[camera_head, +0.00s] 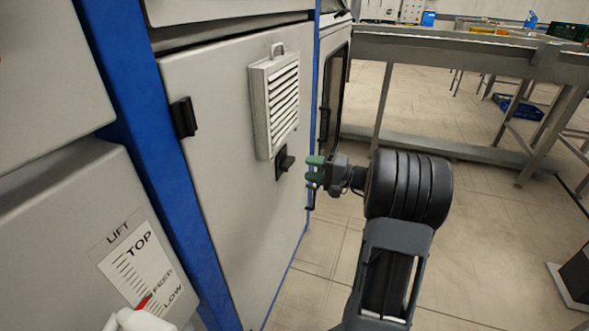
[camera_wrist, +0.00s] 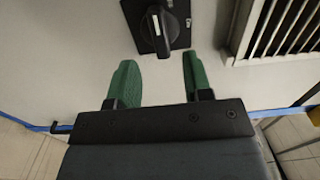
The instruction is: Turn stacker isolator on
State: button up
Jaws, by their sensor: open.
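The isolator is a black rotary switch (camera_head: 285,163) on a dark square plate, on the grey cabinet door below a louvred vent. It also shows in the wrist view (camera_wrist: 160,28), at the top centre, with its knob pointing roughly toward the gap between the fingers. Its marked position is too small to read. My gripper (camera_head: 315,170) has green fingertips and is just right of the switch in the head view. In the wrist view my gripper (camera_wrist: 158,82) is open and empty, with the switch beyond the fingertips and apart from them.
The louvred vent (camera_head: 274,105) juts from the door above the switch. A black door latch (camera_head: 183,117) sits left. A lift scale panel (camera_head: 135,262) with a red pointer is at lower left. A metal conveyor frame (camera_head: 440,50) stands behind; floor is open below it.

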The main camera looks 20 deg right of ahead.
aim_at(292, 165)
jog(key=shift+b+x, duration=0.55)
jog(key=shift+x, duration=2.3)
grip_shut()
